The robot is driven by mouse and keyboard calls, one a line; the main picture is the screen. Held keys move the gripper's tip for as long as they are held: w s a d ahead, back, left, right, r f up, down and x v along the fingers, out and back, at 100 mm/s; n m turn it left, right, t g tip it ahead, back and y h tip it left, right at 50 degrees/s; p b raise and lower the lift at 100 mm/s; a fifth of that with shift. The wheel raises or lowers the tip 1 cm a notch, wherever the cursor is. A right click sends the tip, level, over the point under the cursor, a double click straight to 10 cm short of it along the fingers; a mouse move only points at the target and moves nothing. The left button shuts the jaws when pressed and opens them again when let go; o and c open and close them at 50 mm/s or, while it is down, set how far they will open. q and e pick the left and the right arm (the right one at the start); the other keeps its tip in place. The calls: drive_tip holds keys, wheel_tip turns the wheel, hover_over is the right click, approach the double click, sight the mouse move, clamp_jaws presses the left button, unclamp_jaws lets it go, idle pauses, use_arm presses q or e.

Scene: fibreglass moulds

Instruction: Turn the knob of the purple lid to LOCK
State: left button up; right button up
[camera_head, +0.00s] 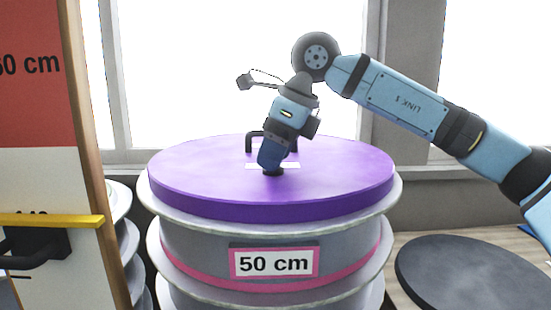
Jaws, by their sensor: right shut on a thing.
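The purple lid (340,185) lies flat on top of the grey ribbed mould in the middle of the view. A label reading "50 cm" (274,263) is on the mould's front. A dark knob (273,172) sits near the lid's centre, mostly hidden under my right gripper (272,166). The right arm comes in from the right and the gripper points down, slightly tilted, shut on the knob. A black handle (254,141) stands on the lid behind the gripper. A white marking strip (290,165) by the knob is partly covered and unreadable. My left gripper does not show.
A board with red and white panels and a wooden edge (90,150) stands at the left, with a yellow bar (50,220) across it. Other ribbed moulds (121,200) stand behind it. A dark round disc (470,275) lies at the lower right. Windows are behind.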

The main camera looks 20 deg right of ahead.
drive_tip(key=n+g, duration=0.1)
drive_tip(key=n, duration=0.3)
drive_tip(key=shift+w+n+g+y, duration=0.1)
drive_tip(key=shift+n+g+y, duration=0.2)
drive_tip(key=shift+g+y, duration=0.1)
drive_tip(key=n+g, duration=0.1)
drive_tip(key=n, duration=0.3)
drive_tip(key=shift+w+n+g, duration=0.1)
drive_tip(key=shift+n+g, duration=0.2)
drive_tip(key=shift+g, duration=0.1)
drive_tip(key=shift+n+g+h+p, duration=0.3)
drive_tip(key=shift+n+g, duration=0.3)
drive_tip(key=shift+n, duration=1.2)
drive_tip(key=o, duration=0.9)
drive_tip(key=shift+o, duration=0.2)
drive_tip(key=shift+r, duration=0.15)
drive_tip(key=shift+w+d+r, duration=0.1)
drive_tip(key=shift+d+r, duration=0.05)
drive_tip(key=shift+r, duration=0.15)
drive_tip(key=p+v, duration=0.1)
drive_tip(key=v, duration=1.2)
